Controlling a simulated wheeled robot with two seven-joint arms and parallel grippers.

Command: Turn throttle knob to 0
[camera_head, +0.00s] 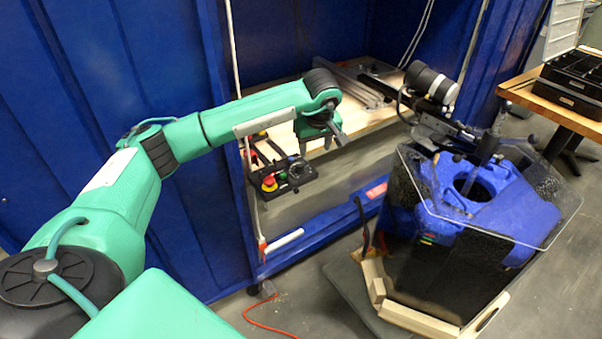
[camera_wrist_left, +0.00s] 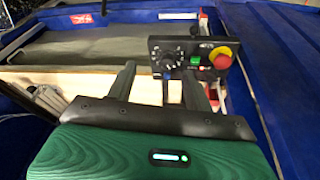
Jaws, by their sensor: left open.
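A dark control panel (camera_head: 288,177) sits at the front edge of the wooden bench. It carries a round black throttle knob (camera_head: 298,169) and a red and yellow emergency stop button (camera_head: 269,184). In the left wrist view the knob (camera_wrist_left: 168,58) with dial marks around it is at the panel's left, the emergency stop (camera_wrist_left: 221,58) at its right, and a green button (camera_wrist_left: 195,60) between. The knob's setting is too small to read. My left gripper (camera_head: 322,144) is open and empty, pointing at the panel, with its fingers (camera_wrist_left: 158,70) apart and clear of the knob. My right gripper is out of view.
The wooden bench (camera_head: 357,119) stands inside a blue-walled enclosure (camera_head: 300,40). A blue machine (camera_head: 495,190) with a clear cover and a black cylinder (camera_head: 431,82) stand to the right. A wooden table (camera_head: 545,103) with black trays is at the far right.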

